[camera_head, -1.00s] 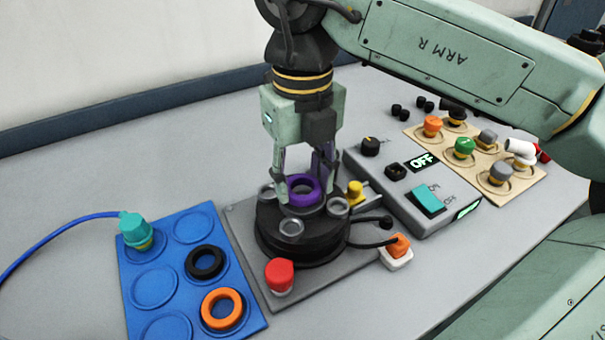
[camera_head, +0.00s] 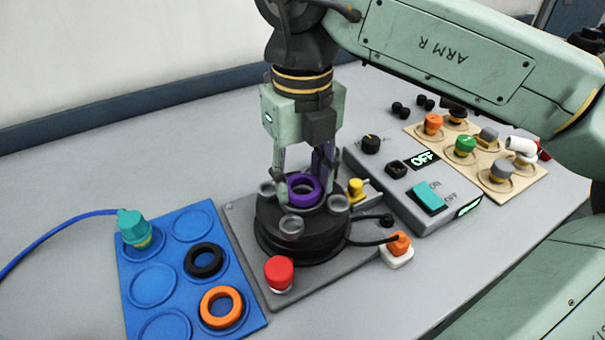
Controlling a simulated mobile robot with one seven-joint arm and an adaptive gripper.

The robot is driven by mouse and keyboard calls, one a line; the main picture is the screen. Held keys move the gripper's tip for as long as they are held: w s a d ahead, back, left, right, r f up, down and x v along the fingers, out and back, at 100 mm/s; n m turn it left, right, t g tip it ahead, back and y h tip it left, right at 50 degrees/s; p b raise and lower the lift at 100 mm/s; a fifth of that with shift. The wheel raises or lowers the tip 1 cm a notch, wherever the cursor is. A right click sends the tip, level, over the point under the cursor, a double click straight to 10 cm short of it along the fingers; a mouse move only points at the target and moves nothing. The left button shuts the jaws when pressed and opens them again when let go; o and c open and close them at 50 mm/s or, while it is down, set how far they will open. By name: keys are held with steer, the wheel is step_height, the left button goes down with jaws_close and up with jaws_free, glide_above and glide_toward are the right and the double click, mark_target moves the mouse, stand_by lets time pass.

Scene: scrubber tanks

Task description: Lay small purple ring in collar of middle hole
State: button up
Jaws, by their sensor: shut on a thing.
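The small purple ring (camera_head: 305,199) is tilted in my gripper (camera_head: 304,182), whose fingers are shut on it. It is at the top of the round black tank (camera_head: 303,245), over its middle. The ring and fingers cover the middle hole and its collar, so I cannot tell whether the ring touches the collar. Grey round collars stand around it on the tank: one in front (camera_head: 291,227), one at the right (camera_head: 338,203), and one at the left (camera_head: 267,188), partly behind my finger.
A blue tray (camera_head: 133,312) at left holds a black ring (camera_head: 204,261), an orange ring (camera_head: 221,307) and a teal plug (camera_head: 134,228). A red button (camera_head: 279,273), yellow knob (camera_head: 356,188) and orange plug (camera_head: 398,244) surround the tank. A grey switch box (camera_head: 400,200) stands right.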

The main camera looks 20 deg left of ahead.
steer(key=shift+f, duration=0.1)
stand_by(0.3)
steer(key=o, duration=1.3)
steer(key=shift+o, duration=0.4)
steer(key=o, duration=0.8)
step_height(320, 180, up, 7)
steer(key=p, duration=0.5)
steer(key=shift+s, duration=0.1)
